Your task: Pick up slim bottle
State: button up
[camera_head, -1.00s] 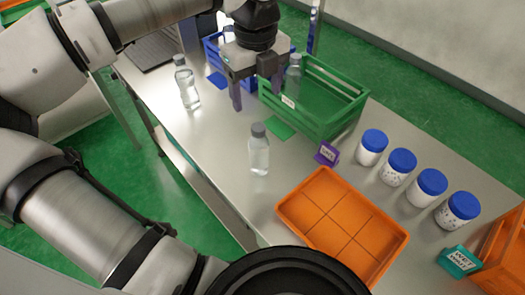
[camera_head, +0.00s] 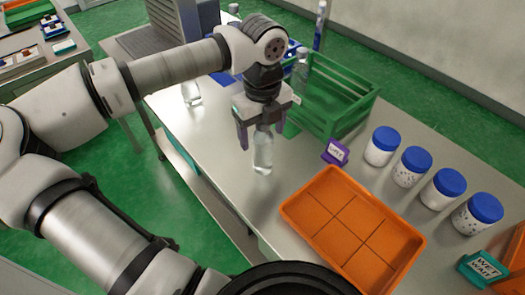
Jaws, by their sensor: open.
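A clear bottle (camera_head: 263,153) stands upright on the grey table, left of the orange tray. My gripper (camera_head: 261,139) is open, pointing down over this bottle, with one finger on each side of its upper part as seen here. The bottle's cap is hidden by the gripper, and I cannot tell whether the fingers touch it. Another clear bottle (camera_head: 191,94) stands farther back at the left, its top hidden behind my arm. A third bottle (camera_head: 302,65) shows at the green crate. I cannot tell for certain which one is the slim bottle.
The green crate (camera_head: 345,110) stands just behind and right of my gripper. An orange divided tray (camera_head: 352,222) lies in front. Several blue-lidded white jars (camera_head: 411,167) line the right. A purple label stand (camera_head: 335,152) and teal label stand (camera_head: 484,267) are nearby.

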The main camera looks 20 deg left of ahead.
jog(key=shift+f, duration=0.35)
jog(key=shift+r, duration=0.1)
grip_shut()
